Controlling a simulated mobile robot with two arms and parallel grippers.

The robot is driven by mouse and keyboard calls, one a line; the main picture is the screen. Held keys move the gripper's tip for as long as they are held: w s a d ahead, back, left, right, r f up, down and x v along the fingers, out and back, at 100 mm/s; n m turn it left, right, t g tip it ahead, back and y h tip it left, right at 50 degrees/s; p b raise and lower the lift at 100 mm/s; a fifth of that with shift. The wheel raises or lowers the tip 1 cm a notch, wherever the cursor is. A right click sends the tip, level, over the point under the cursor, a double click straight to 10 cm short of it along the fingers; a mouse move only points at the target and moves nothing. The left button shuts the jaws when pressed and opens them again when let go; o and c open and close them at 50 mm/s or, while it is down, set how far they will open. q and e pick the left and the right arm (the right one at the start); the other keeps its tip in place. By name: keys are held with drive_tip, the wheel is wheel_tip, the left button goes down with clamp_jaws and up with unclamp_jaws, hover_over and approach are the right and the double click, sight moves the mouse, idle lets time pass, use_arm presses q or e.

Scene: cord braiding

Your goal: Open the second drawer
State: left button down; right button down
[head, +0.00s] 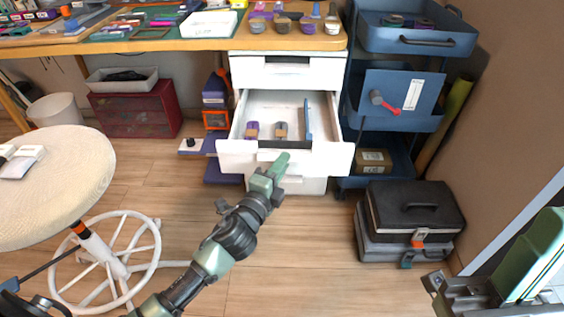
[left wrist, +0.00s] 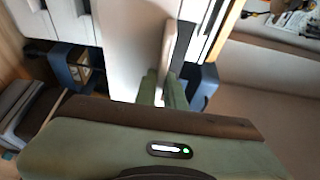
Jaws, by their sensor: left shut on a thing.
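The white drawer unit (head: 285,70) stands under the wooden desk. Its second drawer (head: 240,152) is pulled well out, with purple and brown items and a blue strip inside. The top drawer (head: 260,76) is shut. My left gripper (head: 278,163) is at the middle of the second drawer's front, by the dark handle recess. It is shut on the drawer's front edge; its green fingers also show against the white front in the left wrist view (left wrist: 163,88). Part of my right gripper (head: 450,290) shows at the lower right, away from the drawers; its jaw state is unclear.
A blue cart (head: 400,85) stands close to the right of the drawers. Black tool cases (head: 412,215) lie on the floor at right. A round stool (head: 60,175) is at left, and a red chest (head: 135,112) is under the desk. The wooden floor before the drawers is clear.

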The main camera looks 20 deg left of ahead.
use_arm(q)
drive_tip(key=c, duration=1.5)
unclamp_jaws()
drive_tip(key=s+p, duration=0.1)
drive_tip(key=s, duration=0.6)
drive_tip(key=shift+s+a, duration=0.4)
drive_tip(key=shift+a, duration=0.05)
